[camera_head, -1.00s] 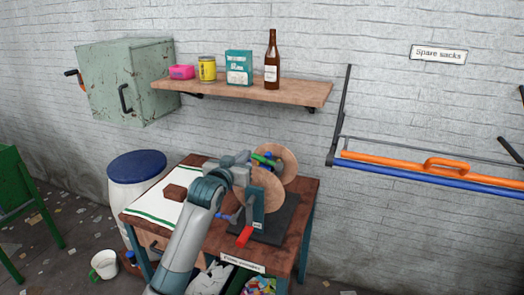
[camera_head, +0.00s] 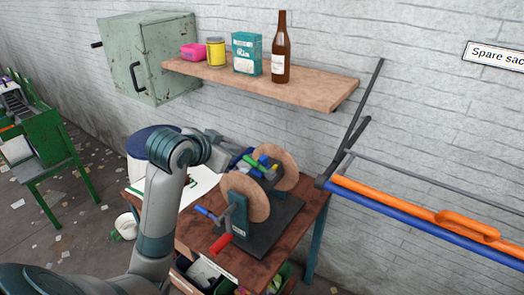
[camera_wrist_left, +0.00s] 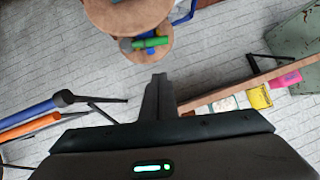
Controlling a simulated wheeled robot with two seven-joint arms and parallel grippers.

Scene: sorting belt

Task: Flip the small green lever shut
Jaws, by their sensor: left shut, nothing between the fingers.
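The small green lever (camera_wrist_left: 152,43) sits among blue and other coloured pieces between two round wooden discs. It also shows in the head view (camera_head: 248,153), small and partly crowded by its neighbours, so its exact position is hard to tell. My left gripper (camera_wrist_left: 158,82) is shut and empty. In the wrist view its fingertips are apart from the lever in the picture. In the head view the left gripper (camera_head: 226,150) is just left of the discs, its fingertips hard to make out. My right gripper is not in view.
The disc device stands on a dark base (camera_head: 270,232) on a brown workbench (camera_head: 205,235), with a red handle (camera_head: 221,243) and a blue handle (camera_head: 206,212) in front. A shelf (camera_head: 300,88) with a bottle (camera_head: 281,50) hangs behind. Orange and blue rails (camera_head: 415,227) are at right.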

